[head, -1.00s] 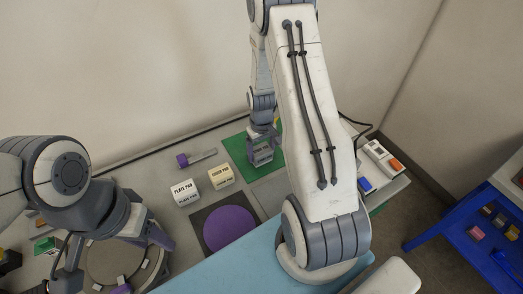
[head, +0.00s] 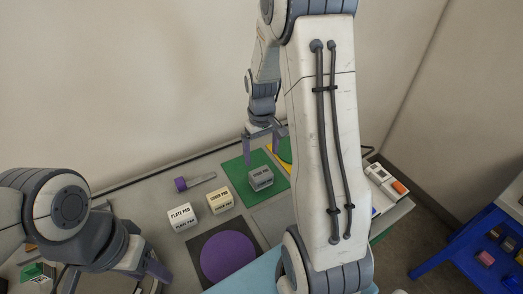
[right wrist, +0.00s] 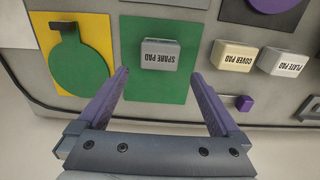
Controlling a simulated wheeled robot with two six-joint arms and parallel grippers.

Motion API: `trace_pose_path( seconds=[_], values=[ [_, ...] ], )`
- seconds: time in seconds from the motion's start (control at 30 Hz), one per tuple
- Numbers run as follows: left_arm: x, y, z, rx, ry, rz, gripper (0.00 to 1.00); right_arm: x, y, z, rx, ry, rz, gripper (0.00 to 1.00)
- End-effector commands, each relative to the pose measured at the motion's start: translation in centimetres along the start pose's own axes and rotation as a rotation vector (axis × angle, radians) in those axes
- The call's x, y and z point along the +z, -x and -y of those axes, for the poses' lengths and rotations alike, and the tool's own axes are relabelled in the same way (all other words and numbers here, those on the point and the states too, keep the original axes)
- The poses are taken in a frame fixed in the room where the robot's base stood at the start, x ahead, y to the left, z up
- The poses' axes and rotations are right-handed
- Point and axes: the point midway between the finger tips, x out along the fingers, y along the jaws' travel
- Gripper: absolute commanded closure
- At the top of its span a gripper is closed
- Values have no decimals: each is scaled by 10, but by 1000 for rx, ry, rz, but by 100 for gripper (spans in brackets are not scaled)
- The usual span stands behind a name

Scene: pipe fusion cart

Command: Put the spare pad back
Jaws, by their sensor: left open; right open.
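The grey spare pad (head: 261,179) sits on the green mat (head: 240,172) on the cart top. The right wrist view shows it as a grey block lettered SPARE PAD (right wrist: 160,54), inside the upper part of the green rectangle (right wrist: 135,85). My right gripper (head: 265,150) is open and empty, above and behind the pad in the head view. In the wrist view its purple fingers (right wrist: 165,85) stand apart on either side below the pad, not touching it. My left gripper (head: 115,275) is at the lower left, open, its fingers partly hidden.
The cream cover pad (head: 219,201) and white plate pad (head: 181,217) stand left of the green mat. A purple disc on a dark square (head: 228,256) lies in front. A purple-ended tool (head: 193,182) lies behind. A yellow panel with a green disc (right wrist: 75,55) adjoins the mat.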

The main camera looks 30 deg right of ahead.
Motion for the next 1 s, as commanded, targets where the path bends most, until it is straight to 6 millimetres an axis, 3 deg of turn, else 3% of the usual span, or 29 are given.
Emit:
trace_pose_path(
  seconds=[0.3,0.37,0.47,0.57,0.7,0.83,1.0],
  values=[
    [0,-2,0,0,0,0,50,0,18,3,0,5,-1,0],
    [0,-2,0,0,0,0,50,1,21,13,-1,24,-4,0],
    [0,-2,0,0,0,0,50,8,36,54,-5,95,-14,0],
    [0,-2,0,0,0,0,50,32,58,114,-16,212,-25,0],
    [0,-2,0,0,0,0,50,93,83,190,-39,394,-34,0],
    [0,-2,0,0,0,0,50,155,95,228,-62,541,-35,0],
    [0,-2,0,0,0,0,50,208,100,242,-82,659,-30,0]
  ],
)
